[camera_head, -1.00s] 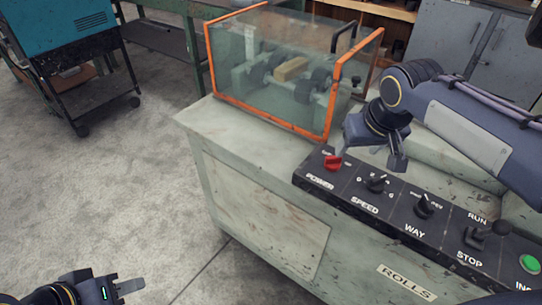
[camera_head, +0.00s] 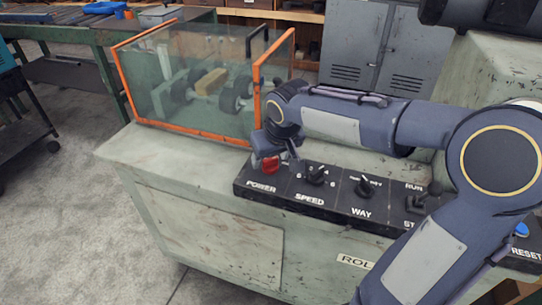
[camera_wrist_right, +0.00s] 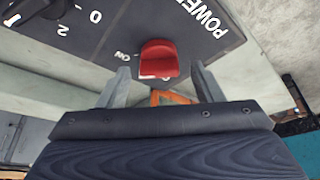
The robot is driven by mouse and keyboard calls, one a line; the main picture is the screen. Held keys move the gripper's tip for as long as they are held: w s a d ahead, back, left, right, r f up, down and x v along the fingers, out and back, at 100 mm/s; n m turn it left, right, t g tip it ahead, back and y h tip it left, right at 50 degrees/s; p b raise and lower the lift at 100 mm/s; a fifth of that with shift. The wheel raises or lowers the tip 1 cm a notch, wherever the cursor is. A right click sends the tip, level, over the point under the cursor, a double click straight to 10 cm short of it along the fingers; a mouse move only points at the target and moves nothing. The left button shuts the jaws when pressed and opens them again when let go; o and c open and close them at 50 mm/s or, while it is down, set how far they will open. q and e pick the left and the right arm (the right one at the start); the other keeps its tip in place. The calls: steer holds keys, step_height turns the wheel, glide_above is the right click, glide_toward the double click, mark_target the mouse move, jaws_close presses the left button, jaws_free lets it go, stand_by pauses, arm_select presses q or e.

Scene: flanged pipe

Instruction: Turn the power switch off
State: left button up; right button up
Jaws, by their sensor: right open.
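The red power switch (camera_head: 270,165) is at the left end of the black control panel (camera_head: 335,203), above the word POWER. My right gripper (camera_head: 275,158) is at the switch, its fingers open on either side of it. In the right wrist view the red switch (camera_wrist_right: 158,55) shows between the two open fingertips (camera_wrist_right: 160,72), with a visible gap at each side. An ON mark is printed beside it. I cannot tell from the fingers that either touches it. My left gripper is out of view.
The SPEED knob (camera_head: 315,174) and WAY knob (camera_head: 365,187) sit right of the switch. A clear guard box with orange edges (camera_head: 200,75) stands behind it. My right forearm covers part of the panel's right side. The bench top (camera_head: 150,160) at left is clear.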

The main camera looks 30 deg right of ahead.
steer(key=c, duration=1)
steer(key=n+p, duration=0.1)
steer(key=n+y+p, duration=0.1)
steer(key=shift+d+r+n, duration=0.15)
steer(key=shift+n, duration=0.25)
steer(key=n+y+p, duration=0.1)
steer(key=n, duration=0.1)
steer(key=shift+n+g, duration=0.3)
steer(key=n+y+p, duration=0.1)
steer(key=n, duration=0.1)
steer(key=shift+d+n, duration=0.1)
steer(key=shift+n, duration=0.3)
steer(key=n+g+y, duration=0.1)
steer(key=n, duration=0.2)
steer(key=shift+w+n, duration=0.15)
steer(key=shift+n, duration=0.15)
steer(key=n+g+p, duration=0.1)
steer(key=n, duration=0.2)
steer(key=n+g, duration=0.1)
steer(key=n, duration=0.2)
steer(key=shift+w+d+g+y+p, duration=0.1)
steer(key=shift+d+g+y+p, duration=0.05)
steer(key=shift+g+y+p, duration=0.2)
